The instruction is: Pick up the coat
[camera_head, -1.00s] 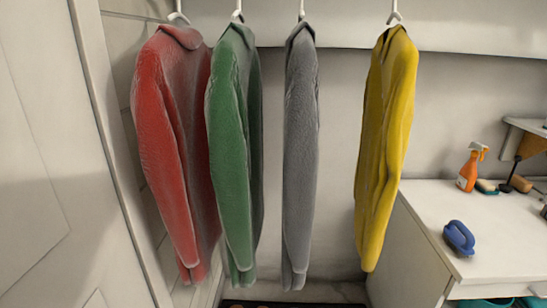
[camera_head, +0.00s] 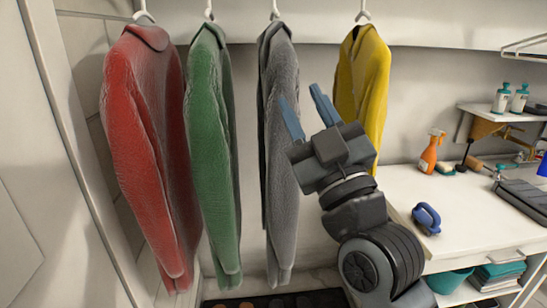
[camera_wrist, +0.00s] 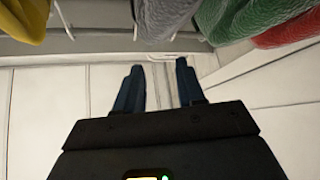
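Several coats hang from white hangers in a row in the head view: a red coat (camera_head: 148,150) at the left, a green coat (camera_head: 212,150), a grey coat (camera_head: 277,170) and a yellow coat (camera_head: 365,85) at the right. My gripper (camera_head: 306,108) is raised in front of the gap between the grey and yellow coats, its blue fingers spread and empty. In the wrist view my gripper (camera_wrist: 158,80) is open, and the lower parts of the yellow (camera_wrist: 24,20), grey (camera_wrist: 165,16), green (camera_wrist: 240,18) and red coats (camera_wrist: 288,32) show along the top edge.
A wall shelf (camera_head: 490,113) holds bottles. A pale door (camera_head: 20,180) stands at the left. A dark shoe tray (camera_head: 280,301) lies below the coats.

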